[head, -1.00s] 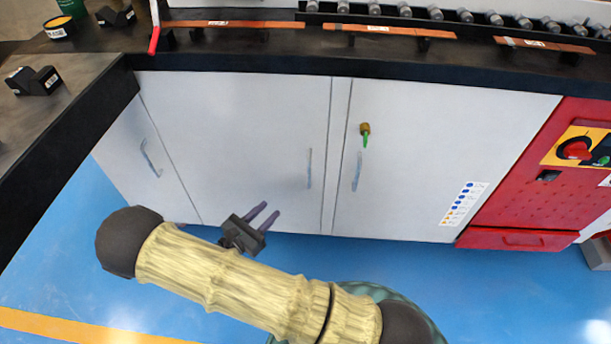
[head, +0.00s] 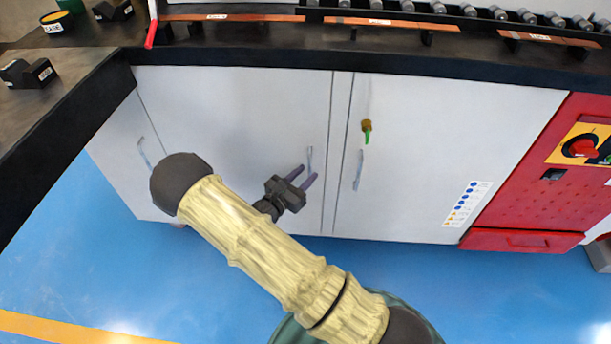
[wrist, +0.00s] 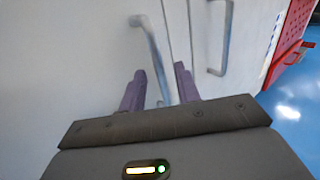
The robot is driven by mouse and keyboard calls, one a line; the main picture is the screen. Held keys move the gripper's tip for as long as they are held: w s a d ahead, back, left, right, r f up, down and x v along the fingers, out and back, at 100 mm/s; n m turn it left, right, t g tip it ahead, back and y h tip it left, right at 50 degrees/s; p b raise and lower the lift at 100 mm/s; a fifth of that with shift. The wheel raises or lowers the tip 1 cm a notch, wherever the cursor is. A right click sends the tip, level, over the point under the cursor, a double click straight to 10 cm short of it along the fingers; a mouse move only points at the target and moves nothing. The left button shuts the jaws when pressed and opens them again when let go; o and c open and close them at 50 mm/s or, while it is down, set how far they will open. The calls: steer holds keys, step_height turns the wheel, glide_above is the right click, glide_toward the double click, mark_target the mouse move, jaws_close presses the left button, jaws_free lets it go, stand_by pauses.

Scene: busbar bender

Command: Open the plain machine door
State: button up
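The plain white machine door (head: 235,105) is closed, with no lock or stickers on it. Its upright bar handle (head: 310,155) is near its right edge. My gripper (head: 306,174) is open in front of this handle, its purple fingers pointing at it. In the wrist view the handle (wrist: 153,48) runs down between the lines of my two fingers (wrist: 160,68). The fingers are not closed on it. I cannot tell whether they touch it. The handle's lower end is partly hidden by my gripper.
To the right is another white door (head: 430,140) with a handle, a lock with a green key (head: 367,132) and stickers. A red cabinet (head: 540,180) stands beyond it. A narrower angled panel with a handle (head: 145,152) is at left. The dark worktop (head: 250,40) overhangs above.

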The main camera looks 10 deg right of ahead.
steer(key=shift+w+d, duration=0.35)
steer(key=shift+d, duration=0.05)
steer(key=shift+c, duration=0.4)
jaws_close()
steer(key=shift+s, duration=0.1)
